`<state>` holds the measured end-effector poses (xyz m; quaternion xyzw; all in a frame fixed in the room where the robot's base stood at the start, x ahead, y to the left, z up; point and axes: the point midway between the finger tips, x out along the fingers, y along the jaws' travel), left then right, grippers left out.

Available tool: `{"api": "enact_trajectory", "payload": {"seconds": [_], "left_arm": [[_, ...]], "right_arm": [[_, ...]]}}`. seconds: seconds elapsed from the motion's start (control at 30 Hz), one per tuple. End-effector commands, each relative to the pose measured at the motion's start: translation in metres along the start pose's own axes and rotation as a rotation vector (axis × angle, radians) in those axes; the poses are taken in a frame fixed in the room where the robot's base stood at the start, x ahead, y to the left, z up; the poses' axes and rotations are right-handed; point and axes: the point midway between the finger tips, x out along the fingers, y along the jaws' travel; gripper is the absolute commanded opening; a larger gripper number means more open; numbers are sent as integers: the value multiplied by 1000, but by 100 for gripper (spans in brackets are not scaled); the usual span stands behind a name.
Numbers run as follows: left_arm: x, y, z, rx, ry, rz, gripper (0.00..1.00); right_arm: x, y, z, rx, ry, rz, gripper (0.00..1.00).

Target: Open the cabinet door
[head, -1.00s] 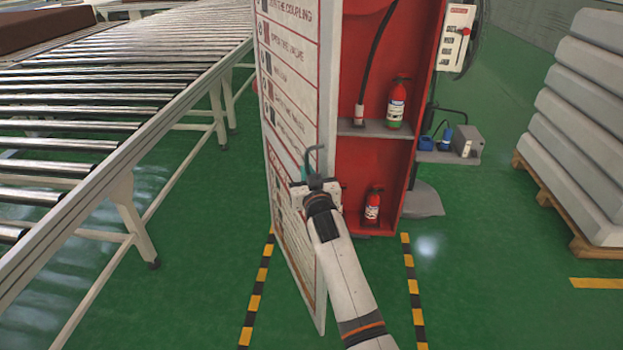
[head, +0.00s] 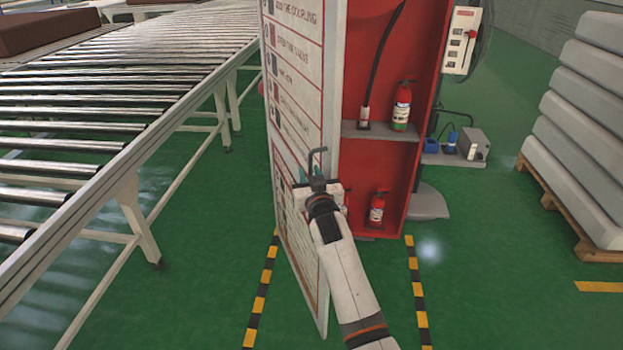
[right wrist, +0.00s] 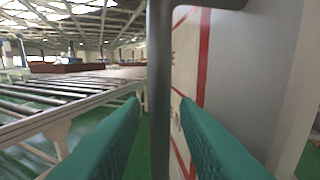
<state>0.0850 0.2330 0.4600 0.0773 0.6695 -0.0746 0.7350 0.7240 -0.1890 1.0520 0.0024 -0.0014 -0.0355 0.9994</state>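The red cabinet (head: 388,160) stands open. Its white door (head: 300,120), with red lettering, is swung out toward me on the left side of the opening. A dark grey bar handle (head: 312,157) sticks out from the door near its free edge. My right gripper (head: 314,178) is at this handle. In the right wrist view, the handle (right wrist: 160,90) stands upright between the two green fingers (right wrist: 160,115), with visible gaps on both sides. The right gripper looks open around the handle, not clamped on it. My left gripper is out of view.
Red fire extinguishers (head: 402,106) and a hose (head: 378,60) are inside the cabinet. A roller conveyor (head: 100,110) runs along the left. A pallet (head: 565,215) stacked with grey mattresses (head: 590,130) is at right. Green floor with yellow-black stripes (head: 415,290) is clear in front.

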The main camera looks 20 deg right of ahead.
Motion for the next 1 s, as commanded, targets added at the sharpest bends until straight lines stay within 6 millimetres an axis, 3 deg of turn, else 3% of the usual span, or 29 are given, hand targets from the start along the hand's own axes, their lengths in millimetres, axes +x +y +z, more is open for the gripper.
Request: {"api": "enact_trajectory", "payload": {"seconds": [0.17,0.63,0.8,1.0], "left_arm": [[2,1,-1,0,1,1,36],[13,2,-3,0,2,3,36],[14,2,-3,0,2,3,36],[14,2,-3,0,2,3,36]], "right_arm": [[-15,0,-2,0,1,0,28],[-102,1,-2,1,0,2,28],[-116,1,-1,0,0,1,28],[-118,1,0,-1,0,1,28]]}}
